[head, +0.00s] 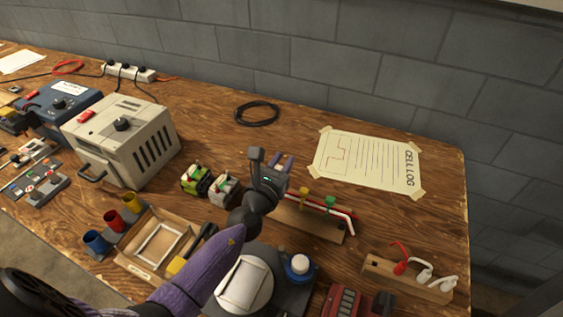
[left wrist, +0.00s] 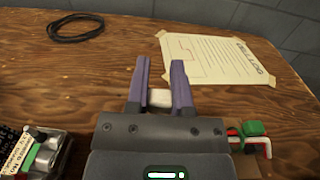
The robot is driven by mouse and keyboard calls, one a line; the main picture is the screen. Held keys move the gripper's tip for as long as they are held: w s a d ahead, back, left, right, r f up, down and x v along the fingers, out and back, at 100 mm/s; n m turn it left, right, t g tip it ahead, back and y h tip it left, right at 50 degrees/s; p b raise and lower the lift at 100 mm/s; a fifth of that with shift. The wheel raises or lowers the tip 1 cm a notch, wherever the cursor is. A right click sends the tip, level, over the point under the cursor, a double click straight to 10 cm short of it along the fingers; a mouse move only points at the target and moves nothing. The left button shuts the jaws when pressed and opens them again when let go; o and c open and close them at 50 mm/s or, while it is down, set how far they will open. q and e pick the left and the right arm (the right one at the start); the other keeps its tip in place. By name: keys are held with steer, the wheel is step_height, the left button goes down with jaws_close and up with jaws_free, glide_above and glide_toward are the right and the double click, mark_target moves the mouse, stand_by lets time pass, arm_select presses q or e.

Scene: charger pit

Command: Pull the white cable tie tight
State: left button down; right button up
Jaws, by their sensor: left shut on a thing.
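My left gripper (head: 282,163) is over the left end of the wooden cable block (head: 318,225). It also shows in the left wrist view (left wrist: 160,64). Its fingers are shut on a small white piece (left wrist: 159,98), which I take for the white cable tie's end. The tie's loop is hidden behind the gripper in the head view. On the block, a bundle of red and white cables (head: 345,217) carries a yellow tie (head: 304,193) and a green tie (head: 330,205). My right gripper is not in view.
A taped cell log sheet (head: 368,162) lies behind the block. A black cable coil (head: 257,113) lies further back. Two small boxed units (head: 223,189) stand left of the gripper. A wooden rack with red and white hooks (head: 407,280) is at the front right.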

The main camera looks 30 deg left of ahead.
arm_select(q)
steer(key=shift+c, duration=2.4)
jaws_free()
steer(key=s+p, duration=0.1)
steer(key=s, duration=0.9)
steer(key=shift+d, duration=0.3)
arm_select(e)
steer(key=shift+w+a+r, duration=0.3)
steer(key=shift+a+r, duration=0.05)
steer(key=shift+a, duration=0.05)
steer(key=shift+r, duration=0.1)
